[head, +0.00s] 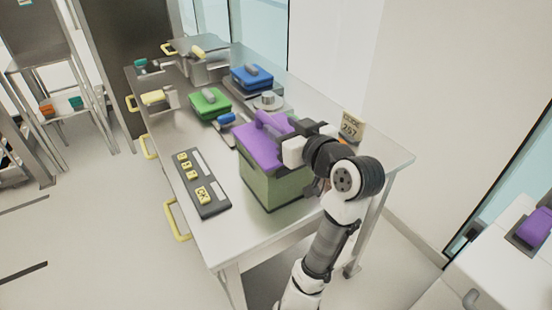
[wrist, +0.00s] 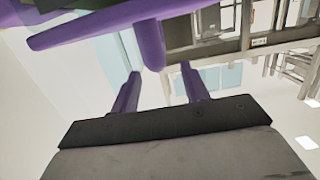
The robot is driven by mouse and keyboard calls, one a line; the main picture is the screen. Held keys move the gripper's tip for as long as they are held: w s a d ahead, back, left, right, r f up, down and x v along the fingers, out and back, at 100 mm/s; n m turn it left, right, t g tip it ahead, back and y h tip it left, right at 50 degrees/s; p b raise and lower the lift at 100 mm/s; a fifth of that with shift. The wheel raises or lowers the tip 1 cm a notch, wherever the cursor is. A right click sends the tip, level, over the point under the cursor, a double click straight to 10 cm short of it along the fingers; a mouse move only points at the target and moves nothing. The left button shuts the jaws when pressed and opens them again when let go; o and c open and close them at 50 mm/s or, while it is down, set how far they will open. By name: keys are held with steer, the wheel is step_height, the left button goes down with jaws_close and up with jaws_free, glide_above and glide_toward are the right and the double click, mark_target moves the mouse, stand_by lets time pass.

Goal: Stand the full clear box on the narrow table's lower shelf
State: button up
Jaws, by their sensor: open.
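A box with a see-through greenish body (head: 270,185) and a purple lid with a raised handle (head: 258,145) stands upright on the steel table's near end. What fills it cannot be made out. My gripper (head: 291,150) is at the lid's right side, its fingertips largely hidden in the head view. In the wrist view my gripper (wrist: 160,70) is open, with two purple-looking fingers spread apart. A purple handle part (wrist: 151,45) shows just ahead between the fingertips, with no grip on it visible. A narrow stand (head: 60,85) with a lower shelf (head: 68,106) is at far left.
The steel table (head: 225,235) also carries a green case (head: 210,105), a blue case (head: 252,78) and a dark strip with yellow blocks (head: 203,190). Yellow handles (head: 175,222) stick out from its left edge. Small orange and teal items sit on the stand's shelf. Floor between is clear.

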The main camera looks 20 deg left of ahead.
mark_target(274, 123)
steer(key=x, duration=0.2)
steer(key=f+p+x, duration=0.1)
steer(key=x, duration=0.1)
steer(key=shift+w+a, duration=0.1)
steer(key=shift+a, duration=0.05)
steer(key=shift+c, duration=0.2)
jaws_close()
stand_by(1.0)
steer(key=shift+r, duration=0.2)
